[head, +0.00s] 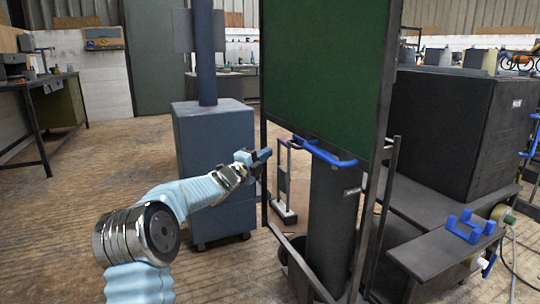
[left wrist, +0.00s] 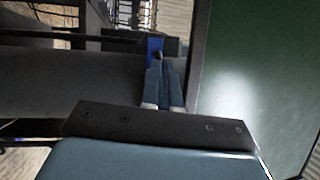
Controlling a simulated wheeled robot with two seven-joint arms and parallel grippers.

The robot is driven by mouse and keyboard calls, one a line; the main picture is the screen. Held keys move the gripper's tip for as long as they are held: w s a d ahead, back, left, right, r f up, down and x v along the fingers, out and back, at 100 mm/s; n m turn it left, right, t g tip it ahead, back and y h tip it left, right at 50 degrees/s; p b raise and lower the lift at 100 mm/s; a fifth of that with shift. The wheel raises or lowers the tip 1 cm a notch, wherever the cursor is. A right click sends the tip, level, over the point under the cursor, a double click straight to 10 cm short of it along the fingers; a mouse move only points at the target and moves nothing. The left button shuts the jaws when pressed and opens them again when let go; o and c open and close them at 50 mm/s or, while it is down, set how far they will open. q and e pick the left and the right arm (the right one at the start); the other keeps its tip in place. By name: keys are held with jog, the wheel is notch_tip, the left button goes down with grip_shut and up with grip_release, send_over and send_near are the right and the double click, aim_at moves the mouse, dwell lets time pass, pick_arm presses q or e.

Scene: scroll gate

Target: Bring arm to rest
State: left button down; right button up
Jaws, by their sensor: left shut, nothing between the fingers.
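My left arm reaches forward from the lower left in the head view. Its left gripper (head: 262,156) is shut and empty, beside the left edge of a framed green panel (head: 325,70). In the left wrist view the two fingers (left wrist: 163,85) lie together, with the green panel (left wrist: 260,80) to their right. A blue handle (head: 325,152) sits at the panel's lower edge, right of the gripper in the head view. A small blue part (left wrist: 155,47) shows just beyond the fingertips in the left wrist view. My right gripper is in neither view.
A grey-blue cabinet (head: 215,145) with a post stands behind the gripper. A dark box (head: 450,130) and a low bench with a blue bracket (head: 468,225) are at the right. A workbench (head: 45,100) is at the far left. Wooden floor (head: 60,220) lies open at left.

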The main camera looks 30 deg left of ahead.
pick_arm(q)
jog(key=s+a+f, duration=0.1)
jog(key=s+a, duration=0.3)
jog(key=s, duration=0.2)
jog(key=shift+s+a+f, duration=0.2)
jog(key=shift+s+a, duration=0.05)
jog(key=shift+a, duration=0.15)
